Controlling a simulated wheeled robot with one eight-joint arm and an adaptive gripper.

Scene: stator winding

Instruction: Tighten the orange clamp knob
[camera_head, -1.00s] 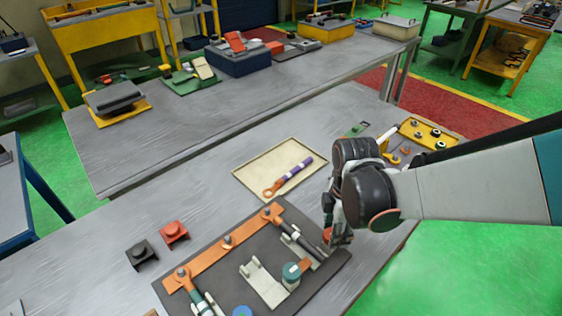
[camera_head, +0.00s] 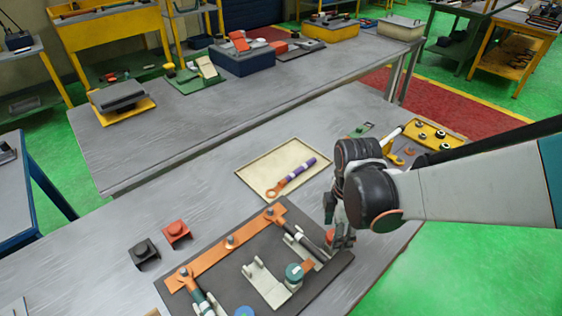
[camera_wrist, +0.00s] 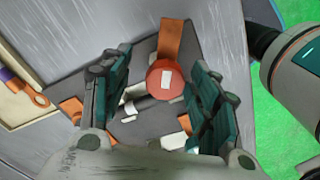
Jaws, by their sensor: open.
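The round orange-red clamp knob (camera_wrist: 166,78) has a white mark on its top. In the wrist view it lies between my two fingers, with gaps at its sides. My gripper (camera_wrist: 157,72) is open, its dark green fingers on either side of the knob. In the head view my gripper (camera_head: 342,240) hangs over the right end of the dark fixture plate (camera_head: 215,270), and only part of the knob (camera_head: 331,237) shows beside the fingers. I cannot tell the exact height of the fingertips against the knob.
The plate carries an orange bar (camera_head: 230,243), a pale bracket (camera_head: 265,285) and a teal-capped part (camera_head: 294,272). A tray (camera_head: 250,180) with a purple-handled wrench lies behind it. Red (camera_head: 177,232) and black (camera_head: 144,250) blocks stand left. A yellow tray (camera_head: 447,146) lies behind my arm.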

